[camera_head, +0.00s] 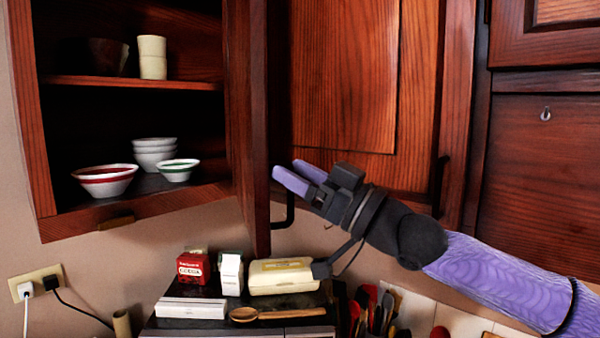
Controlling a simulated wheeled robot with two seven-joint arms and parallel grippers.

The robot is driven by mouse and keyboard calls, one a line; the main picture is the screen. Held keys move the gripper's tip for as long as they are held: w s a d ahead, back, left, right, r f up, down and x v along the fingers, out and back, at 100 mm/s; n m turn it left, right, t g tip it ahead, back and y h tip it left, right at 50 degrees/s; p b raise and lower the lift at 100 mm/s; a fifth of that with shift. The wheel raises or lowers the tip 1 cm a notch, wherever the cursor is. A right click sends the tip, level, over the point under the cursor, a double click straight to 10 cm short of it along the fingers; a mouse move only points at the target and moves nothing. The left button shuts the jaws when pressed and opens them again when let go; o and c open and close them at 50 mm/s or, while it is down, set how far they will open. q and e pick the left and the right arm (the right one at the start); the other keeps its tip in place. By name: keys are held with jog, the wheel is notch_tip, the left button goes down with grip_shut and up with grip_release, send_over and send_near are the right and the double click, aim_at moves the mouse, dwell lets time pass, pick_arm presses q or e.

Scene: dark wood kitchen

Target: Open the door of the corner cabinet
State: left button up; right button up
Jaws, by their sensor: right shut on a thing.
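The cabinet (38,130) at the left stands open, with its shelves in plain view. Its wooden door (250,120) is swung out and seen nearly edge-on. A dark bar handle (289,212) is on the right side of this door, near its lower end. My right gripper (292,178) reaches in from the right, with its purple fingers at the top of the handle, and is shut on it. The fingers hide the handle's upper part. My left gripper is not in view.
A closed wooden door (345,75) with a dark handle (440,185) is behind my right arm. Bowls (104,182) and cups (152,57) stand on the shelves. Below are a red box (193,268), a cream container (283,275), a wooden spoon (290,313) and several utensils.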

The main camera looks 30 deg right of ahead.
jog(key=shift+f, duration=0.15)
notch_tip(320, 180, up, 10)
jog(key=p, duration=0.8)
